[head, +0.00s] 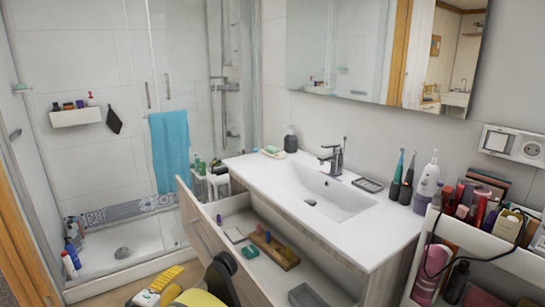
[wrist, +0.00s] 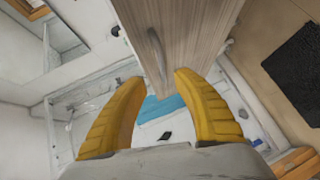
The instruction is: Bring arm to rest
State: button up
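My gripper (wrist: 160,77) shows two yellow fingers spread apart with nothing between them. In the head view my gripper (head: 160,285) is at the bottom edge, in front of and below the open vanity drawer (head: 232,268). In the wrist view the wood-grain drawer front (wrist: 185,35) lies beyond the fingertips. Its metal handle (wrist: 158,55) shows between and ahead of the fingers, and I cannot tell how far away it is.
The sink counter (head: 385,225) is above the drawer, which holds a wooden tray (head: 275,250) and small items. A cart full of cosmetics (head: 490,255) stands at the right. A glass shower with a blue towel (head: 169,150) is at the left.

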jog(key=d+r+m+g, duration=0.2)
jog(key=d+r, duration=0.2)
jog(key=d, duration=0.6)
jog(key=d+r+m+g, duration=0.2)
jog(key=d+r, duration=0.3)
jog(key=d, duration=0.4)
jog(key=d+r+m+g, duration=0.15)
jog(key=d+r, duration=0.25)
jog(key=d, duration=0.6)
jog(key=s+d+r+m+g+y, duration=0.15)
jog(key=s+d+m, duration=0.25)
jog(key=s+d, duration=0.9)
jog(key=s+d+f+m+y, duration=0.2)
jog(key=s+d+m, duration=0.2)
jog(key=s, duration=0.8)
jog(key=shift+d+g, duration=0.25)
jog(key=shift+g, duration=0.15)
jog(key=shift+f, duration=0.1)
